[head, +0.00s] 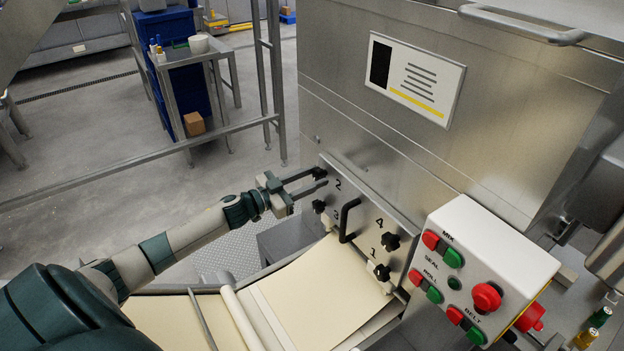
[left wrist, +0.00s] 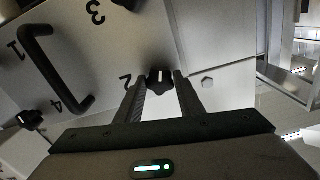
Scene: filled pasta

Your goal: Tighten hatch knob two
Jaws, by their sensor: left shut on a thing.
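The hatch (head: 362,188) is a metal plate on the machine's front, with numbered black knobs and a black bar handle (head: 346,220). Knob two (head: 320,173) is at its upper left, beside the printed 2. My left gripper (head: 321,179) reaches it from the left and is shut on it. In the left wrist view, knob two (left wrist: 160,77) sits between the two fingertips, with a white line on its face. Knob three (head: 318,206) is just below. Knob four (head: 391,241) and knob one (head: 381,272) are at the lower right. My right gripper is out of view.
A white control box (head: 484,262) with red and green buttons juts out right of the hatch. A pale dough sheet (head: 320,295) lies on the belt below. A metal rail (head: 150,160) runs along the left, with a small cart (head: 190,55) behind it.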

